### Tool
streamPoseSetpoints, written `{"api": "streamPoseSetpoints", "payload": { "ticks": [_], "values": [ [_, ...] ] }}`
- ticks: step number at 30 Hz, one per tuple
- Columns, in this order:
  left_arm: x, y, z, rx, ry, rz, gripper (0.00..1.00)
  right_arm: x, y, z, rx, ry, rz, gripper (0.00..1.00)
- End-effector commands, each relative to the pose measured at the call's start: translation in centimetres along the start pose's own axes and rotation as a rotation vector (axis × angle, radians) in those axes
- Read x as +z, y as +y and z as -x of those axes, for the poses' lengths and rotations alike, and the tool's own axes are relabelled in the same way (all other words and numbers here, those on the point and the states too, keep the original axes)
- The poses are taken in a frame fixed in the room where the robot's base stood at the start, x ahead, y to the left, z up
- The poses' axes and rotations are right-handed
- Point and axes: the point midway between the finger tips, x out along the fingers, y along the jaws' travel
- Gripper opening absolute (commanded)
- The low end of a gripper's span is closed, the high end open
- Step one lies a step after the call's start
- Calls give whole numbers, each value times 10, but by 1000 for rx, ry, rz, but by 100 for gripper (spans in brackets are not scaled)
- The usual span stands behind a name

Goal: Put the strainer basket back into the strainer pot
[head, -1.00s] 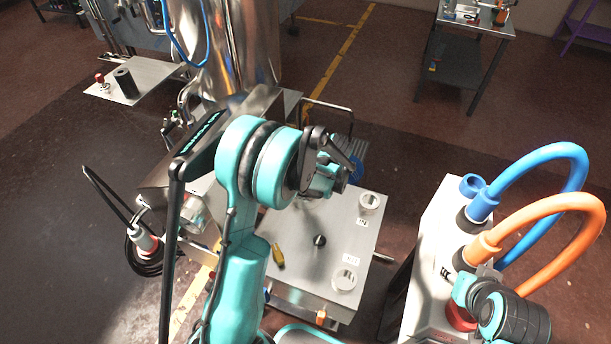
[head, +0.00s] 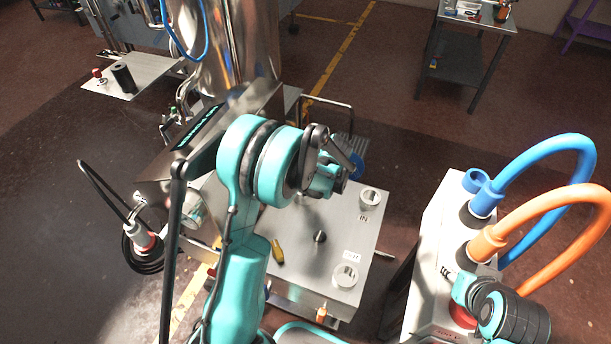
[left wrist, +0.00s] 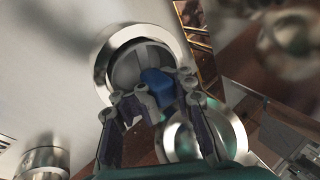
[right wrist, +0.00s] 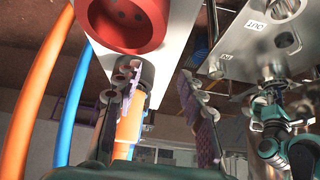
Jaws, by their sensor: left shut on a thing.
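In the left wrist view my left gripper (left wrist: 158,103) is shut on a blue grip (left wrist: 154,80). The grip belongs to a grey round piece, which looks like the strainer basket (left wrist: 125,72). This piece appears within a shiny round metal rim (left wrist: 103,48), which may be the strainer pot; I cannot tell how deep it sits. My right gripper (right wrist: 158,88) is open and empty beside the white socket box.
A second shiny ring (left wrist: 238,128) lies close to my left fingers. Blue (head: 560,143) and orange (head: 565,195) hoses arch at the right.

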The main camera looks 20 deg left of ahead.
Motion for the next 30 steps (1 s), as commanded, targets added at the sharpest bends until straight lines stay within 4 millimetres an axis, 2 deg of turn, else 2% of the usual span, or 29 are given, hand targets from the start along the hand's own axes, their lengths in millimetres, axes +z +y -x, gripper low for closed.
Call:
{"api": "streamPoseSetpoints", "payload": {
  "ticks": [16,17,20,21,30],
  "values": [
    [1,7,-13,0,0,0,0,7,0,-10,0,0,0,40],
    [1,6,-12,0,0,0,28,7,0,-10,0,0,0,40],
    [1,6,-12,0,0,0,54,6,0,-9,0,0,0,40],
    [1,6,-12,0,0,0,58,6,0,-9,0,0,0,40],
    [1,6,-10,0,0,0,58,6,0,-9,0,0,0,40]
  ]
}}
